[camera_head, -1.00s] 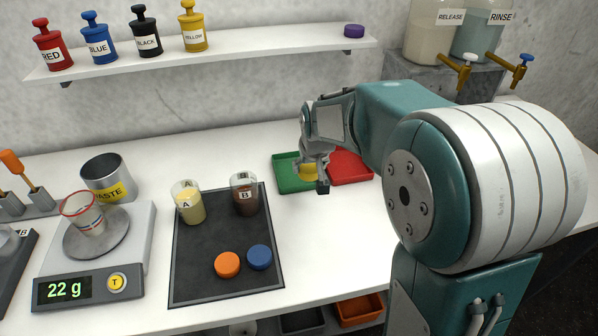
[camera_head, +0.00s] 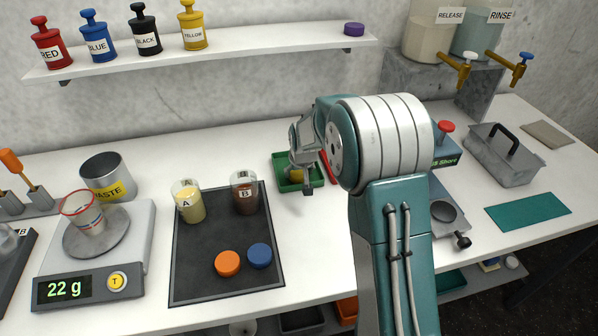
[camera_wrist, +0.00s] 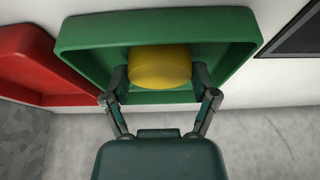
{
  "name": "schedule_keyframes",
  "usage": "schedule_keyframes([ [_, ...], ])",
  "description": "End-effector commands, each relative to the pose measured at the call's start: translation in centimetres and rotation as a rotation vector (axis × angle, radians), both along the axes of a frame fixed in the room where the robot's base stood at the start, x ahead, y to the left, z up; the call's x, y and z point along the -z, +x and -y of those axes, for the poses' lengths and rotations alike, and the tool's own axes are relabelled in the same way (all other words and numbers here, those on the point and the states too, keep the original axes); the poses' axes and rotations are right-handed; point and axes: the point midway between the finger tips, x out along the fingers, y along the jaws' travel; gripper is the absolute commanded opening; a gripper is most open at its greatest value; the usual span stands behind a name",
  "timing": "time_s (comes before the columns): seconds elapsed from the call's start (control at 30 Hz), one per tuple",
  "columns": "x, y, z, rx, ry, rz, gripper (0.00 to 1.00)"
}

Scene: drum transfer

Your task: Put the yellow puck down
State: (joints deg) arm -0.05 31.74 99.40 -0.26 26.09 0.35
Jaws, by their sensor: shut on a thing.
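The yellow puck (camera_wrist: 160,66) is between the two fingers of my gripper (camera_wrist: 161,90) in the wrist view, and my gripper is shut on it. The puck is within the outline of the green tray (camera_wrist: 80,38). I cannot tell whether it touches the tray's floor. In the head view, my gripper (camera_head: 300,180) points down over the green tray (camera_head: 281,161), and a little of the yellow puck (camera_head: 295,176) shows behind the fingers.
A red tray (camera_wrist: 22,65) adjoins the green one; my arm mostly hides it in the head view. A dark mat (camera_head: 195,278) holds beakers A and B, an orange puck (camera_head: 228,263) and a blue puck (camera_head: 259,256). A purple puck (camera_head: 354,29) sits on the shelf.

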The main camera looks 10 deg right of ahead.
Motion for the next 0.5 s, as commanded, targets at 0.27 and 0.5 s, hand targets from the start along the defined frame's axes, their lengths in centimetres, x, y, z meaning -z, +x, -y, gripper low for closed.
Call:
schedule_keyframes([
  [0.27, 0.13, -0.01, 0.01, 0.0, 0.0, 0.001, 0.2],
  [0.5, 0.2, -0.01, 0.01, 0.0, 0.0, 0.001, 1.0],
])
